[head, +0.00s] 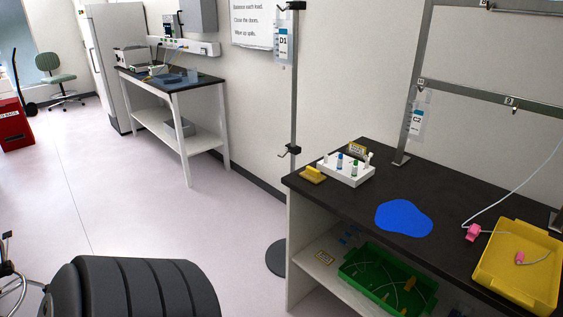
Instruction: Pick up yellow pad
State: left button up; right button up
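A small yellow pad (313,174) lies on the dark top of the bench (455,190), close to its left edge. It sits just left of a white rack (346,170) that holds small tubes with blue and green parts. Neither of my grippers can be made out in the head view, and nothing is seen touching the pad.
A blue puddle-like patch (404,217) lies mid-bench. A yellow tray (487,272) with tubing and pink clamps (473,232) is at the right. A green bin (364,283) is on the shelf below. A pole (294,110) stands behind the bench's left end.

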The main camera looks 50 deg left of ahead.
aim_at(313, 175)
jog(key=u, duration=1.45)
jog(key=i+j+z, duration=0.25)
jog(key=j, duration=0.8)
jog(key=k+j+z, duration=0.1)
jog(key=j+z, duration=0.15)
jog(key=j, duration=0.8)
